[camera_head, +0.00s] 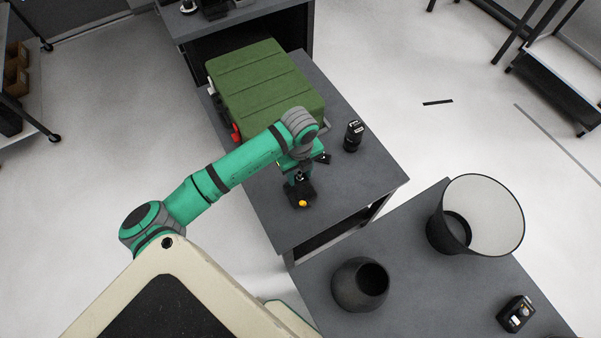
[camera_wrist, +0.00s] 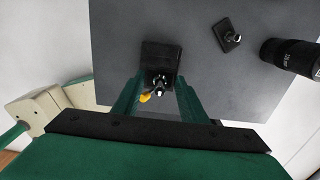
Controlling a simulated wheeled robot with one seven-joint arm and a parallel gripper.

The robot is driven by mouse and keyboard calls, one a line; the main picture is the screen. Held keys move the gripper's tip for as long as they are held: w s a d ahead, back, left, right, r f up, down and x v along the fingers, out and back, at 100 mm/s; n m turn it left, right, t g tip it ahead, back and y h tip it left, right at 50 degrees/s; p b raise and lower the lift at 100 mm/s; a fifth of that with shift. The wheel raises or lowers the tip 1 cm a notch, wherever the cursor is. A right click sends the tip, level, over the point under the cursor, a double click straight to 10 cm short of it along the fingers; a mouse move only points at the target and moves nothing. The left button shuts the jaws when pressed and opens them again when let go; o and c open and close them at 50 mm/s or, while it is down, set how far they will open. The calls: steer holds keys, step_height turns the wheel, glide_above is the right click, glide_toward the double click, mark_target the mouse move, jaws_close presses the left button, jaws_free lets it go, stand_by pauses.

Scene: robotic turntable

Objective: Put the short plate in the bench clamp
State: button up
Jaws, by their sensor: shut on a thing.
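My gripper (camera_wrist: 158,88) is over the grey table, its two green fingers on either side of a dark piece with a bright metal post (camera_wrist: 160,78). I take this piece to be the short plate, but its outline merges with a black block (camera_wrist: 161,53) at the fingertips. A yellow knob (camera_wrist: 145,97) shows beside the left finger; the head view shows it too (camera_head: 303,203), on the block's near side. The block may be the bench clamp; I cannot tell whether plate and block touch. In the head view my wrist partly hides the gripper.
A small dark plate with a metal post (camera_wrist: 229,36) lies to the right. A green case (camera_head: 262,85) fills the table's back. The second table holds a dark pot (camera_head: 345,290) and a large bin (camera_head: 487,215).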

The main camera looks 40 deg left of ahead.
glide_above(300, 189)
steer(key=shift+s+f, duration=0.1)
steer(key=shift+f, duration=2.7)
steer(key=shift+f, duration=0.1)
steer(key=shift+f, duration=0.3)
steer(key=shift+f, duration=0.6)
steer(key=o, duration=1.2)
steer(key=shift+d, duration=0.1)
steer(key=shift+r, duration=0.1)
